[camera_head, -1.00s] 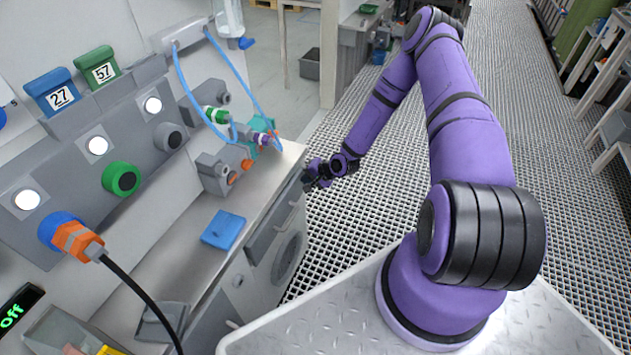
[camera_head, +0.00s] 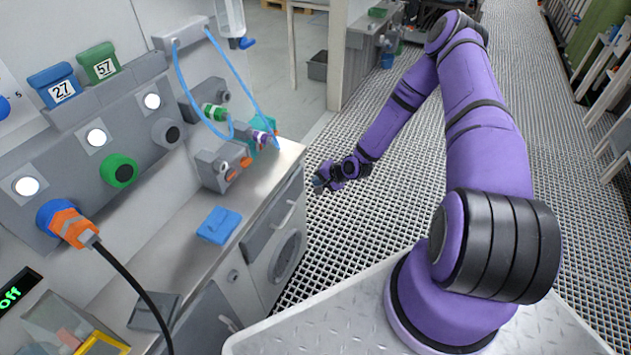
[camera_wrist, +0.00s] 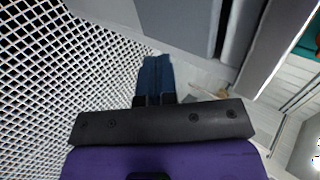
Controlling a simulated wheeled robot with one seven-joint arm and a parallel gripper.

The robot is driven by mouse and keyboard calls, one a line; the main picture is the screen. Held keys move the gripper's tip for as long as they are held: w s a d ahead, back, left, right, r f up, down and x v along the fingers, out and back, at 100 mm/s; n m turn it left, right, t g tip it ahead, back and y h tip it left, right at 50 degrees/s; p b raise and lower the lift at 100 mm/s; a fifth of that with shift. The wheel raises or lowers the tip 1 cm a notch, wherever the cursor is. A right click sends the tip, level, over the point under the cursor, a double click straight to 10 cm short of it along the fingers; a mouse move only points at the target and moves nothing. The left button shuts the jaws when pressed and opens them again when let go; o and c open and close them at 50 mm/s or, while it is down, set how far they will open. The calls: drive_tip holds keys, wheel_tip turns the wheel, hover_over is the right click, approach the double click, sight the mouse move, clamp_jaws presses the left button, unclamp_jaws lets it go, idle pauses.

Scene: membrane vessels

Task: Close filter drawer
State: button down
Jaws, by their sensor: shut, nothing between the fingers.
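The grey drawer front (camera_head: 262,236) with a pale bar handle (camera_head: 285,214) is set in the cabinet under the steel counter, above a round door. It looks about flush with the cabinet face, though a small gap would be hard to see. My gripper (camera_head: 319,184) is to the right of the drawer over the grated floor, apart from the handle. In the wrist view its blue fingers (camera_wrist: 156,78) are together with nothing between them. A grey panel and a dark upright band lie ahead of them there; I cannot tell which part is the drawer.
A blue flat object (camera_head: 219,225) lies on the steel counter (camera_head: 190,254). A grey valve block (camera_head: 220,168) and blue tubing stand near the counter's far end. The grated floor (camera_head: 330,240) beside the cabinet is clear.

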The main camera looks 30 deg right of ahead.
drive_tip(key=v, duration=0.9)
drive_tip(key=s+r+n+g+h, duration=0.2)
drive_tip(key=r+n+h, duration=0.15)
drive_tip(key=r, duration=1.35)
drive_tip(key=s+r+n+g+h, duration=0.1)
drive_tip(key=s+r+n+h, duration=0.2)
drive_tip(key=r, duration=1.4)
drive_tip(key=s+a+r+n+h, duration=0.15)
drive_tip(key=s+a+r, duration=0.25)
drive_tip(key=s+r, duration=0.65)
drive_tip(key=s+a+r+n+y, duration=0.1)
drive_tip(key=s+a+r, duration=0.1)
drive_tip(key=s+r, duration=0.2)
drive_tip(key=s+a+r+n+y, duration=0.1)
drive_tip(key=s+a+r, duration=0.2)
drive_tip(key=s, duration=0.6)
drive_tip(key=shift+s+r+n+t, duration=0.3)
drive_tip(key=shift+r+n, duration=0.1)
drive_tip(key=shift+r, duration=0.35)
